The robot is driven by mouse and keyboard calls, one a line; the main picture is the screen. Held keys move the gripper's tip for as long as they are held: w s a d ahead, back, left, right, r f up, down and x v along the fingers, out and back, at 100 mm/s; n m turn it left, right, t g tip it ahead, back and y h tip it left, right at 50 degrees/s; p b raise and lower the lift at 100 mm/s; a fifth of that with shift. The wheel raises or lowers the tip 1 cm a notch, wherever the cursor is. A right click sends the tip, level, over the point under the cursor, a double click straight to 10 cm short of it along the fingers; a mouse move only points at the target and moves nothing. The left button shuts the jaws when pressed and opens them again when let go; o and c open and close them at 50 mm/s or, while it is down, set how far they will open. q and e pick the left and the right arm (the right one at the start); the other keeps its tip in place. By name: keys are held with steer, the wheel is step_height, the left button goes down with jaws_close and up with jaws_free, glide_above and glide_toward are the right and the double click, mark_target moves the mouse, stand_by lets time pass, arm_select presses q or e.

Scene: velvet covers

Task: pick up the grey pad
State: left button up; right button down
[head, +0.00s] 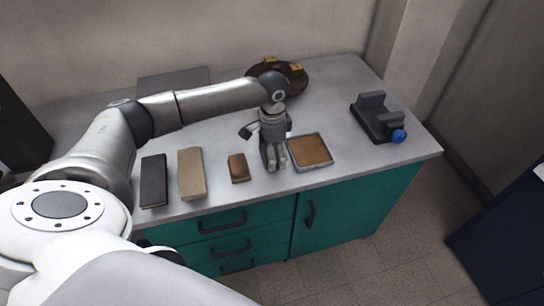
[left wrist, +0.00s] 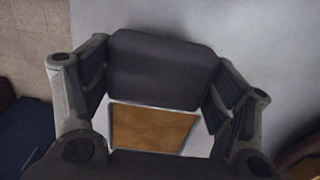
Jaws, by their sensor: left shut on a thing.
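The grey pad (left wrist: 165,68) is a dark grey block with rounded corners in the left wrist view, between the fingers of my left gripper. My left gripper (head: 273,166) points down and is shut on it, just left of the shallow tray. In the head view the fingers mostly hide the pad, and I cannot tell how high it is above the counter. My right gripper is not in view.
A metal-rimmed tray with a brown inside (head: 311,150) lies right of the gripper. A small brown block (head: 238,168), a tan block (head: 191,174) and a black block (head: 154,181) lie left. A dark holder with a blue knob (head: 376,117) stands right; a brown round object (head: 292,80) lies behind.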

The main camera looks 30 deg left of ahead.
arm_select(q)
steer(key=s+a+r+b, duration=0.1)
steer(key=s+a+r, duration=0.2)
steer(key=s+r, duration=0.7)
steer(key=s, duration=0.3)
steer(key=shift+s+a+r, duration=0.25)
steer(key=shift+s, duration=0.05)
